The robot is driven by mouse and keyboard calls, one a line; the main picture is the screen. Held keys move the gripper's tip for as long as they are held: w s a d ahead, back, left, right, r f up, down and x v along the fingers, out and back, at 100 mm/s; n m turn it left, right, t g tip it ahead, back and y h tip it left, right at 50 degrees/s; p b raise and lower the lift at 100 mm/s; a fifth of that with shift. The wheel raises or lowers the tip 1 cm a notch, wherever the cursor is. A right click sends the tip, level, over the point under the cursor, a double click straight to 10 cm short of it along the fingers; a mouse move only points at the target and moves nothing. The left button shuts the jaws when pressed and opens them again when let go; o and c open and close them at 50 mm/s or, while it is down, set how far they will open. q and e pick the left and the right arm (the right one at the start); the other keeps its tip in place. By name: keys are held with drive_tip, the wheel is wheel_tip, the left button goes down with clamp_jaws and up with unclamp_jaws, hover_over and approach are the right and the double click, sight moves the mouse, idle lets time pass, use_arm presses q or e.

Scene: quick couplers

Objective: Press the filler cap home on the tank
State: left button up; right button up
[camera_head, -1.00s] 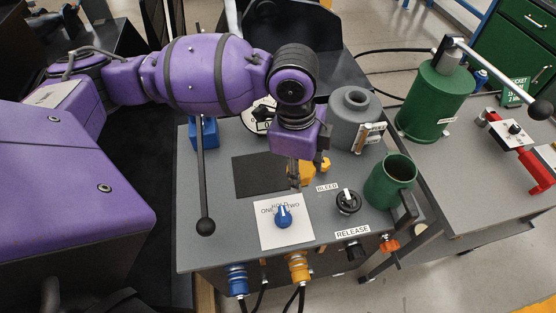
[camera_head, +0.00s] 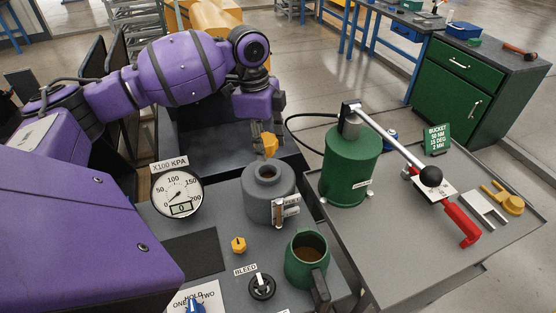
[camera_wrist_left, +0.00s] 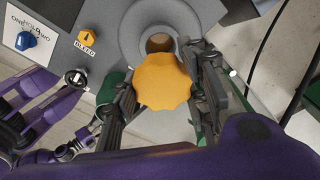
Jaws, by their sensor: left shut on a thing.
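The filler cap is a yellow lobed knob (camera_head: 270,145), held in the air just above and behind the grey tank (camera_head: 268,200). My left gripper (camera_head: 263,136) is shut on the cap. In the left wrist view the cap (camera_wrist_left: 163,84) sits between both black fingers and faces the camera. There the tank's round brown opening (camera_wrist_left: 159,43) shows just above the cap in the picture, open and uncovered. The cap is apart from the neck as far as I can see; its underside is hidden. My right gripper does not show in the head view.
A green pump cylinder (camera_head: 349,168) with a long lever stands to the right.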

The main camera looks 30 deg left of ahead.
use_arm(q)
drive_tip(key=shift+w+d+m, duration=0.15)
drive_tip(key=shift+w+m, duration=0.15)
drive_tip(key=shift+w, duration=0.05)
drive_tip(key=shift+d, duration=0.1)
drive_tip(key=shift+s+a, duration=0.25)
drive_tip(key=shift+s, duration=0.1)
drive_tip(key=shift+w+d+r+m, duration=0.1)
drive_tip(key=shift+m, duration=0.2)
drive_tip(key=shift+f, duration=0.35)
wheel_tip(320, 180, down, 5)
drive_tip(key=shift+f, duration=0.15)
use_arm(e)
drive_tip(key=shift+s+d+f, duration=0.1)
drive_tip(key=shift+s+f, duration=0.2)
